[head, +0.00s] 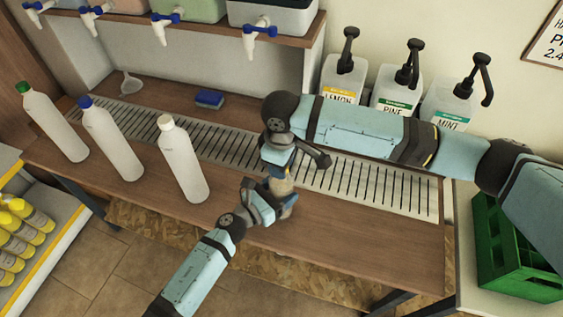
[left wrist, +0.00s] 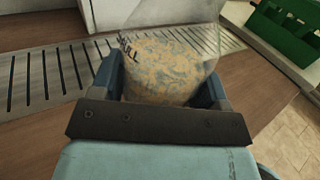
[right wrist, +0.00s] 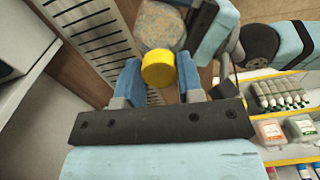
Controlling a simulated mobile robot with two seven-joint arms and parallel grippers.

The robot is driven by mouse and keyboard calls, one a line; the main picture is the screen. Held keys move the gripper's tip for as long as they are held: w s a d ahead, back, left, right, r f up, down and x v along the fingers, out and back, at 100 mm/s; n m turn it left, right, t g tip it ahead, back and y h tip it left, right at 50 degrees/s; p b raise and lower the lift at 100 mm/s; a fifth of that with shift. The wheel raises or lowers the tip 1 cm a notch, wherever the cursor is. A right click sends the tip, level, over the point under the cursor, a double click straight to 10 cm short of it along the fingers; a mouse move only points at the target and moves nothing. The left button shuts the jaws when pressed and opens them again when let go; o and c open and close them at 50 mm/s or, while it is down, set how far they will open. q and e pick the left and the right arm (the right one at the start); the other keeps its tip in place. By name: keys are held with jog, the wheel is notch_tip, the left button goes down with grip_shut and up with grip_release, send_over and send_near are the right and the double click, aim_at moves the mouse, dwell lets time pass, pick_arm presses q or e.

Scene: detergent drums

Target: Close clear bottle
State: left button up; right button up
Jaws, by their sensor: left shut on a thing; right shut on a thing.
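The clear bottle (left wrist: 165,72) holds speckled tan and grey contents and has dark lettering near its top. My left gripper (left wrist: 163,88) is shut on its body, with one finger on each side. In the head view the bottle (head: 281,187) shows only in part between my two grippers, over the counter's front. A yellow cap (right wrist: 158,70) is between the fingers of my right gripper (right wrist: 160,75), which is shut on it. The right wrist view shows the bottle (right wrist: 160,26) right by the cap. I cannot tell whether the cap touches the bottle's neck.
Three white bottles stand at the counter's left, with green (head: 23,87), blue (head: 85,102) and white (head: 165,121) caps. A slotted drain grate (head: 385,190) runs behind. Pump jugs (head: 396,92) line the back wall. A blue sponge (head: 209,99) lies behind the grate. A green crate (head: 510,255) stands right.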

jog(key=o, duration=1)
jog(key=shift+r, duration=0.15)
jog(key=shift+r, duration=2.15)
jog(key=shift+c, duration=0.2)
